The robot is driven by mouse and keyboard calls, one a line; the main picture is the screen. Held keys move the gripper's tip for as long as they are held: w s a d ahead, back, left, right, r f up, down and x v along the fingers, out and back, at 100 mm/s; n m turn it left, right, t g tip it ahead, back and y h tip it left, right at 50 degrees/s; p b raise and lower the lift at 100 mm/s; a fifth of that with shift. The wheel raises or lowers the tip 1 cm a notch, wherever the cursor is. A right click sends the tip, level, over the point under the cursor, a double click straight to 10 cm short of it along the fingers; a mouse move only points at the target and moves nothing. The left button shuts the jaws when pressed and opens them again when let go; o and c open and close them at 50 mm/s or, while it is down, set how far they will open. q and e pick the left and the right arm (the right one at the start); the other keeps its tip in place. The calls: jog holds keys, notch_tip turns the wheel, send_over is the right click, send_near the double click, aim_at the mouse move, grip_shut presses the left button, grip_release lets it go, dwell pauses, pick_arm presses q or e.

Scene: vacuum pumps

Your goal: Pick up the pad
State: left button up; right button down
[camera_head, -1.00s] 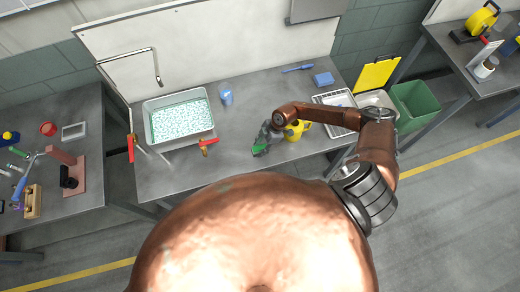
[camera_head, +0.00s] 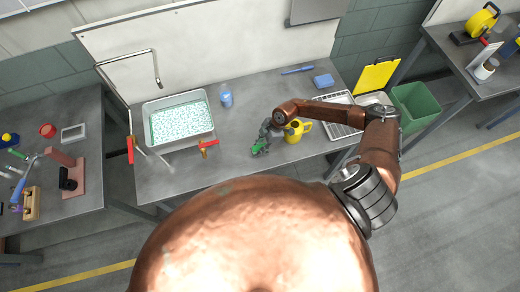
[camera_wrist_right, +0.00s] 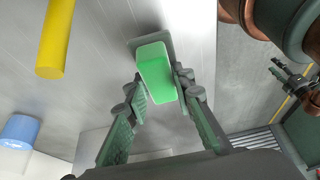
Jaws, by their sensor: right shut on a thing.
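The green pad (camera_wrist_right: 158,75) is between the fingertips of my right gripper (camera_wrist_right: 160,90) in the right wrist view, low over the grey bench or touching it. A dark grey-green part shows behind the pad's upper end. In the head view the pad (camera_head: 260,146) is a small green patch under the right gripper (camera_head: 264,142), near the bench's front edge. The right gripper is shut on the pad. My left gripper is out of the head view; a dark gripper shape (camera_wrist_right: 290,76) at the right of the wrist view seems to be it, its jaws unclear.
A yellow jug (camera_head: 294,132) stands just right of the right gripper. A blue bottle (camera_head: 226,98), a blue block (camera_head: 323,80) and a metal rack (camera_head: 340,122) are on the bench (camera_head: 190,178). A basin (camera_head: 148,140) is at left. The bench between basin and gripper is partly clear.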

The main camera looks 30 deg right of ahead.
jog(key=s+r+b, duration=0.1)
jog(key=s+r, duration=0.9)
jog(key=s, duration=0.4)
jog(key=shift+d+r, duration=0.15)
jog(key=shift+r, duration=0.05)
jog(key=c, duration=2.2)
grip_release()
jog(key=c, duration=0.4)
jog(key=shift+w+b, duration=0.1)
jog(key=shift+b, duration=0.2)
jog(key=shift+c, duration=0.4)
